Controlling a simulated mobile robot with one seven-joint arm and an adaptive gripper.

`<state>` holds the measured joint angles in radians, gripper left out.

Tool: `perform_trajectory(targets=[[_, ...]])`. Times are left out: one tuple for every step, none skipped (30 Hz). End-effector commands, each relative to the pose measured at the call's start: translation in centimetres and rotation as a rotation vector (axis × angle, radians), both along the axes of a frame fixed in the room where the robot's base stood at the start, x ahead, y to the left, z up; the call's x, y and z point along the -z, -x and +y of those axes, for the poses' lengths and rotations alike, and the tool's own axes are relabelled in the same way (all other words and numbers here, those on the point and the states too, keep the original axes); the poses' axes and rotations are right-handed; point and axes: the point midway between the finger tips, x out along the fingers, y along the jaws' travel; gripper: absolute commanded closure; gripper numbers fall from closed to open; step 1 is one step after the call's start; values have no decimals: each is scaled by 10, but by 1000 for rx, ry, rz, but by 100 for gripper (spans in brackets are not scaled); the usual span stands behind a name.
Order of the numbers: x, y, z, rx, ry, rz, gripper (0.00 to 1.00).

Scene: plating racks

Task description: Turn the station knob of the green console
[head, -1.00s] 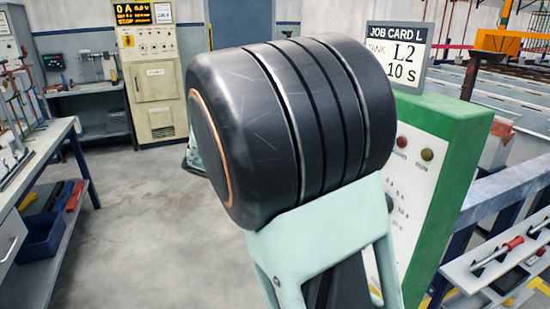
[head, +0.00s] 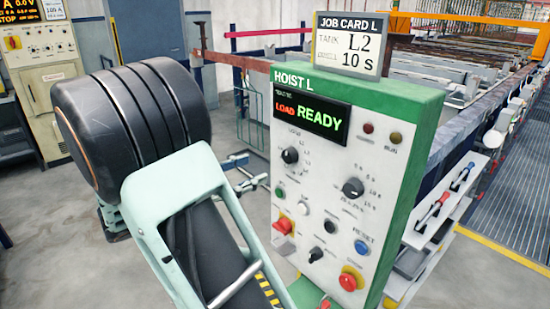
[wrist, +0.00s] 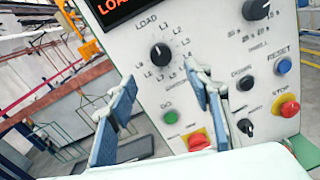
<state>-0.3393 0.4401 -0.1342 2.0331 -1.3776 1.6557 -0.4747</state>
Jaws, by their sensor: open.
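The green console (head: 410,200) labelled HOIST L stands right of centre in the head view. Its display (head: 312,117) reads LOAD READY. The station knob (head: 290,155) is the black rotary knob at the upper left of the panel; in the wrist view (wrist: 160,52) it sits among marks reading LOAD and L1 onward. Its pointer seems to face LOAD, but is too small to be sure. My gripper (wrist: 160,78) is open and empty. Its blue-padded fingers frame the space just below the knob in the wrist view, apart from it. My arm hides part of the gripper in the head view.
A job card (head: 350,44) on top reads tank L2, 10 s. A second black knob (head: 352,187) is to the right. Red emergency-style buttons (head: 350,280), a blue reset button (head: 361,247) and smaller switches lie below. A tool shelf (head: 440,215) stands to the right.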

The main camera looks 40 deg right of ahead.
Motion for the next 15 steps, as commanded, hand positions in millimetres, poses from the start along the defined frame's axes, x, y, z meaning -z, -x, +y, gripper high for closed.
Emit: perform_trajectory(targets=[[-1, 1, -8, 4, 1, 0, 54], [-2, 1, -13, 5, 0, -1, 54], [-1, 1, -21, 6, -1, -1, 54], [-2, 1, -27, 6, 0, -1, 54], [-2, 1, -32, 6, 0, -1, 54], [-2, 1, -41, 6, -1, 0, 54], [-2, 1, -46, 6, -1, 0, 54], [-2, 1, -52, 5, -1, 1, 54], [-2, 1, -60, 6, -1, 1, 54], [-2, 1, -65, 5, -1, 0, 54], [-1, 0, -70, 5, -2, 0, 54], [-1, 1, -76, 5, -2, 0, 54], [-1, 0, -80, 4, -2, -1, 54], [-1, 0, -84, 3, -2, -1, 54], [-1, 0, -88, 3, -3, -1, 54]])
